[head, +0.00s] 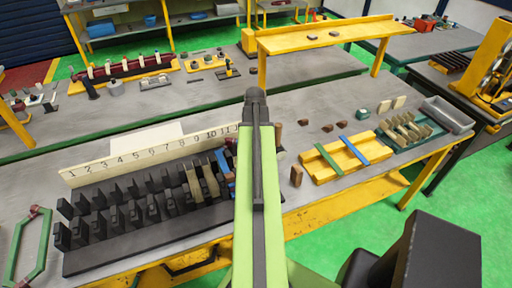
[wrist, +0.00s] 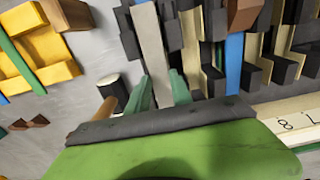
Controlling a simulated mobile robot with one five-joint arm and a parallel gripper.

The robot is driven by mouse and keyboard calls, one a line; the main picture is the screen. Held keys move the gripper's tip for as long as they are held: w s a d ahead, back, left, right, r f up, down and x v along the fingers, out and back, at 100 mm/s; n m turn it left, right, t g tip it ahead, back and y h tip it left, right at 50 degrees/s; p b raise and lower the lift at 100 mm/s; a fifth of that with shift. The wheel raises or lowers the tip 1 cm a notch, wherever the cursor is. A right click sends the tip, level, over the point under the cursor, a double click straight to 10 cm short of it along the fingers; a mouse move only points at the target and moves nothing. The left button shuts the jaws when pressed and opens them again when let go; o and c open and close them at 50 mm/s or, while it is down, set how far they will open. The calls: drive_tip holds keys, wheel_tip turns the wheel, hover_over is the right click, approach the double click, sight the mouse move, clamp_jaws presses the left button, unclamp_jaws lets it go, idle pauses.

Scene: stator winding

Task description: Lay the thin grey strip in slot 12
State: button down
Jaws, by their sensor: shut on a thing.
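The thin grey strip (wrist: 151,45) is between the two teal fingertips of my gripper (wrist: 160,90) in the wrist view. It points away from the fingers, among the black teeth of the slotted block (wrist: 215,85). I cannot tell whether it is down in a slot or above it. In the head view the slotted block (head: 130,222) lies before the number board (head: 130,160), which reads 1 to 11. My arm hides the board's right end, slot 12, the gripper and the strip. Tan pieces (head: 209,180) and a blue strip (wrist: 234,65) stand among the teeth.
A green rack (head: 421,143) and a grey bin (head: 447,114) are farther right. A black cylinder (wrist: 110,87) stands close to the fingers.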

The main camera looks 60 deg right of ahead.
drive_tip(key=shift+f, duration=0.2)
drive_tip(key=shift+f+b, duration=0.75)
drive_tip(key=shift+b, duration=0.2)
drive_tip(key=shift+f+b, duration=0.65)
idle(0.5)
drive_tip(key=c, duration=1.1)
unclamp_jaws()
drive_tip(key=shift+o, duration=0.2)
drive_tip(key=shift+r, duration=0.15)
drive_tip(key=shift+r+p, duration=0.7)
drive_tip(key=shift+p, duration=0.15)
